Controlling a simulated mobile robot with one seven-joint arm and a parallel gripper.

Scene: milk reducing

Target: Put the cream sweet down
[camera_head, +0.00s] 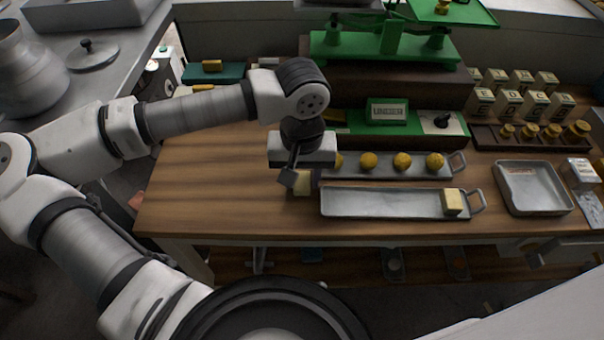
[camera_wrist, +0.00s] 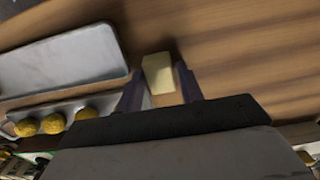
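The cream sweet (camera_wrist: 158,73) is a pale yellow block between the fingertips of my gripper (camera_wrist: 160,82) in the wrist view. Its sides are very close to both fingers; I cannot tell whether they press on it. In the head view, the sweet (camera_head: 305,182) shows just right of my gripper (camera_head: 294,180), low over the wooden table near its front edge, partly hidden by a finger. I cannot tell if it touches the wood. A similar pale block (camera_head: 453,201) sits at the right end of the long metal tray (camera_head: 380,203).
A second tray (camera_head: 385,174) behind holds several round yellow sweets. A square metal pan (camera_head: 532,188) lies to the right, and a green scale (camera_head: 385,45) stands at the back. The table (camera_head: 205,190) is clear left of my gripper.

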